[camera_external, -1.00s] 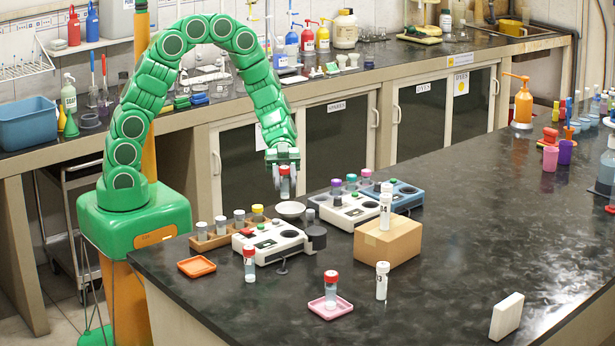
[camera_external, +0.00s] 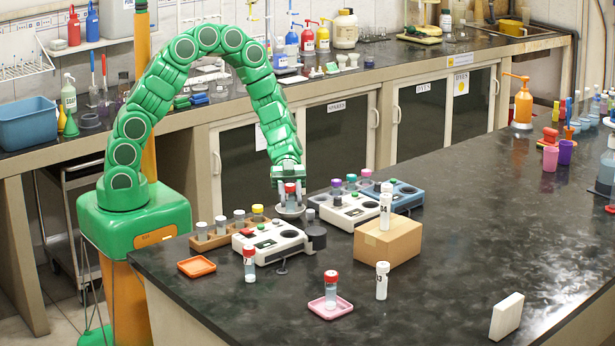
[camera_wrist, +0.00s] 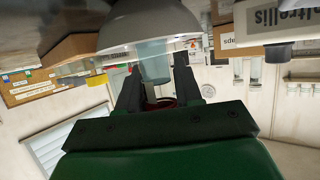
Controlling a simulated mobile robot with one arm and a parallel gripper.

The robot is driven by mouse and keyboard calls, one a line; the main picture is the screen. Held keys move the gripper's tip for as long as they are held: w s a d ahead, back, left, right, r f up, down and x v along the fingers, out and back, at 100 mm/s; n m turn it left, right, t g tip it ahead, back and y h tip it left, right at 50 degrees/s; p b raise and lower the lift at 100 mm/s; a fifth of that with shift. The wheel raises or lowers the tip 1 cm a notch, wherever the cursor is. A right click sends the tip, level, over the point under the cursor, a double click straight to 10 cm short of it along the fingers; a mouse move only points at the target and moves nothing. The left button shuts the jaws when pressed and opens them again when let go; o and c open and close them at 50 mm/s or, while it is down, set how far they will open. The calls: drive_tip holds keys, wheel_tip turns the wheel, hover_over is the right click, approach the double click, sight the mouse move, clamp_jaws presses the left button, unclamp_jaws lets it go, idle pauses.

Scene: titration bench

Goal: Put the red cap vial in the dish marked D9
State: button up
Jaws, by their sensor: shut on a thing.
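My gripper (camera_external: 290,189) is shut on a red-capped vial (camera_external: 291,199) and holds it upright at the white dish (camera_external: 289,213). In the wrist view the vial's pale blue body (camera_wrist: 155,68) is between the dark fingers (camera_wrist: 158,92), with its lower end at the white dish (camera_wrist: 150,24); I cannot tell whether they touch. No D9 mark is readable. Another red-capped vial (camera_external: 249,265) stands by the front left of the white device. A third red-capped vial (camera_external: 331,290) stands on a pink dish (camera_external: 318,309). An orange dish (camera_external: 196,267) is empty at the left.
A wooden rack (camera_external: 207,241) with several vials is left of the white dish. A white device (camera_external: 266,250) stands in front of it, and another white device (camera_external: 347,217) is to its right. A cardboard box (camera_external: 388,242) carries a white-capped vial. The bench's right middle is clear.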

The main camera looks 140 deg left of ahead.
drive_tip(key=shift+f, duration=0.1)
drive_tip(key=o, duration=1)
drive_tip(key=shift+s, duration=0.1)
drive_tip(key=v, duration=1.2)
